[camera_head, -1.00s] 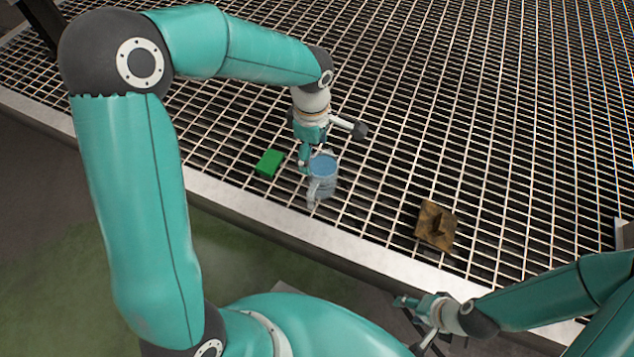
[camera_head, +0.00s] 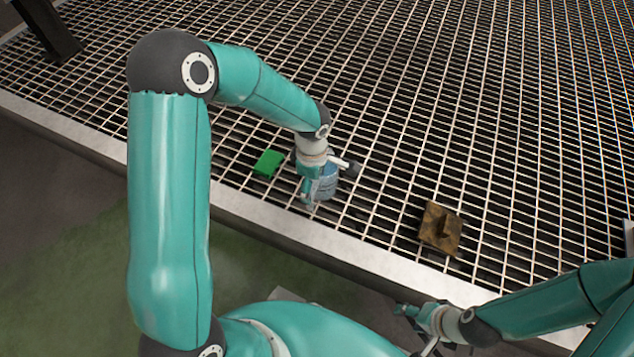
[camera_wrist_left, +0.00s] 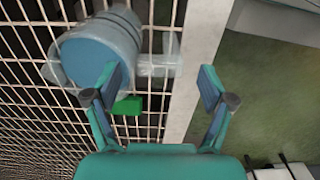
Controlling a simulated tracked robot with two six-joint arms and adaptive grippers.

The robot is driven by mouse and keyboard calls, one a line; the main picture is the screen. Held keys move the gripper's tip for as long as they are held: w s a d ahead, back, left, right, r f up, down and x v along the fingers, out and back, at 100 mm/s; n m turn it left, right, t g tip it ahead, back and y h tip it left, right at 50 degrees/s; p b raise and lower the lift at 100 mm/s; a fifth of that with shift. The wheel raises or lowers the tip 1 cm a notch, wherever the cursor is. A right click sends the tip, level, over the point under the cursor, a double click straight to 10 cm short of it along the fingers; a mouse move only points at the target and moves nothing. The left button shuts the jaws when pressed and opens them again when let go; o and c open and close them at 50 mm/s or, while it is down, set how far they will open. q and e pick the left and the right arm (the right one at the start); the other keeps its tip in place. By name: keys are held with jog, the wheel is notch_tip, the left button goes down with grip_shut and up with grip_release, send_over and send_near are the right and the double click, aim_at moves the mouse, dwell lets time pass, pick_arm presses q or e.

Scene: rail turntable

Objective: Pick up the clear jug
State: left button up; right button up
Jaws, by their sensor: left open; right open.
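The clear jug (camera_head: 326,184), bluish inside, stands on the metal grating and is partly hidden behind my left gripper (camera_head: 322,187) in the head view. In the left wrist view the jug (camera_wrist_left: 98,48) is at the upper left, with its clear handle (camera_wrist_left: 160,66) pointing right. My left gripper (camera_wrist_left: 160,82) is open there; the handle shows between its two fingers, and the left finger overlaps the jug's body. I cannot tell whether they touch. My right gripper (camera_head: 412,329) is open and empty at the bottom, well away from the jug.
A green block (camera_head: 268,163) lies left of the jug; it also shows in the left wrist view (camera_wrist_left: 128,106). A brown block-like piece (camera_head: 440,228) lies to the right. The grating's pale metal edge (camera_head: 270,216) runs in front. The grating beyond is clear.

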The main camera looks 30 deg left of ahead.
aim_at(313, 187)
pick_arm(q)
notch_tip(313, 187, down, 3)
grip_shut()
dwell(0.5)
